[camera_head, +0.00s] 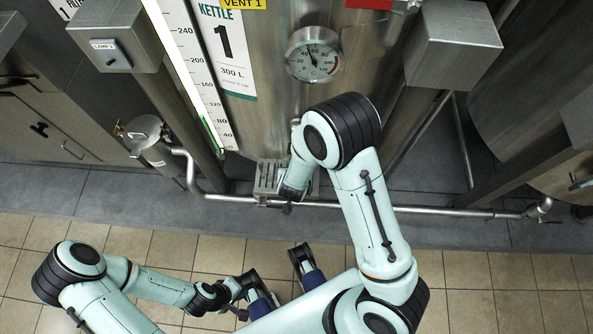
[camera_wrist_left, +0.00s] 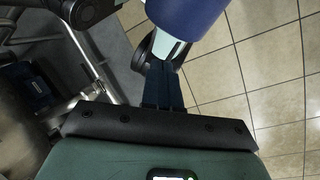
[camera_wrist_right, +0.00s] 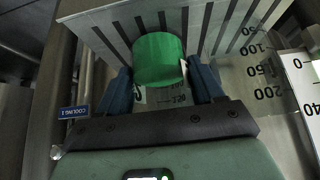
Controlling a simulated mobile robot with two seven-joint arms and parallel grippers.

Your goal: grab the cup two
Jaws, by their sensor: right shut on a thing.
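No number on the cup can be read. The cup is in front of a grey slatted rack (camera_wrist_right: 100,32). In the head view the rack (camera_head: 266,180) stands low in front of kettle 1, and my right wrist covers the cup there. My left gripper (camera_head: 238,290) is low over the tiled floor, away from the rack. In the left wrist view its fingers (camera_wrist_left: 161,84) are together with nothing seen between them.
Kettle 1 (camera_head: 265,120) with a dial gauge (camera_head: 313,55) and a level scale (camera_head: 190,75) rises behind the rack. A horizontal pipe (camera_head: 430,211) runs along the kettle's foot. A small lidded vessel (camera_head: 148,135) is at left. The tiled floor (camera_head: 500,280) is clear.

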